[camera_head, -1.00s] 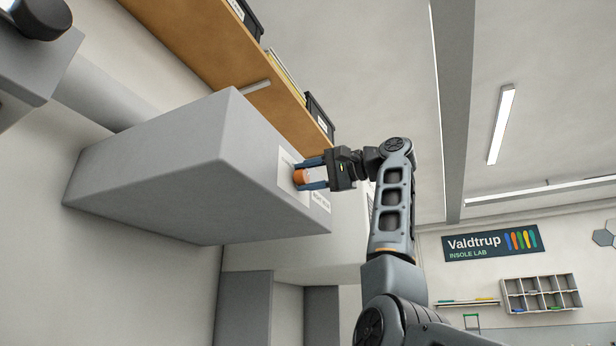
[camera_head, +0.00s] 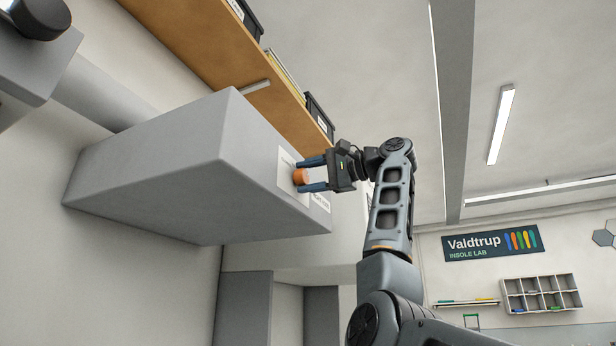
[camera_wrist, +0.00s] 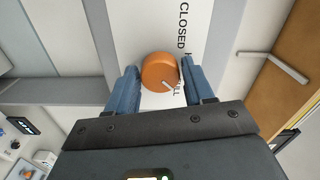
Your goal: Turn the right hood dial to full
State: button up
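The orange hood dial (camera_head: 300,177) sits on a white label plate (camera_head: 286,160) on the end face of the grey hood (camera_head: 150,165). In the wrist view the dial (camera_wrist: 160,71) shows between my two blue fingers, its pale pointer line aimed at the lower right, toward lettering ending in "LL". The word "CLOSED" reads at the top of the plate. My gripper (camera_head: 314,174) is open around the dial, also in the wrist view (camera_wrist: 160,72), with a small gap on each side. The lettering beside the right finger is partly hidden.
A wooden shelf (camera_head: 200,45) with dark bins (camera_head: 318,117) runs above the hood. A grey bar handle (camera_head: 255,87) shows near the shelf. A grey duct (camera_head: 100,95) joins the hood at the left. Open room lies to the right of my arm.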

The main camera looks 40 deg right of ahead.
jog(key=shift+o, duration=1.4)
jog(key=b+v, duration=0.2)
jog(key=v, duration=0.5)
jog(key=shift+s+b, duration=0.3)
jog(key=shift+s, duration=0.05)
jog(key=shift+d, duration=0.1)
